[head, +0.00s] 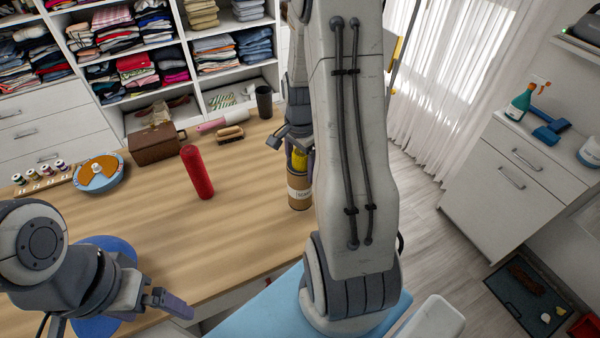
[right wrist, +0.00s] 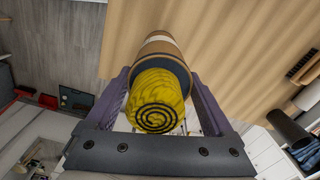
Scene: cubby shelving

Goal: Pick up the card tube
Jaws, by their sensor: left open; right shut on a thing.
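The card tube (head: 299,194) is a brown cardboard cylinder with a pale label and a dark rim. It stands roughly upright at the right part of the wooden table; a yellow roll (head: 299,160) sticks out of its top. In the right wrist view the tube (right wrist: 158,47) lies between my fingers, with the yellow roll's spiral end (right wrist: 155,113) facing the camera. My right gripper (right wrist: 160,76) is shut on the tube near its rim; my arm partly hides it in the head view. My left gripper (head: 172,302) is open and empty at the table's front left.
A red cylinder (head: 198,173) stands mid-table. A brown box (head: 153,144), a brush (head: 230,134), a pink roller (head: 222,122) and a dark cup (head: 264,102) are further back. Shelves of folded clothes (head: 140,70) stand behind. The table between the red cylinder and tube is clear.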

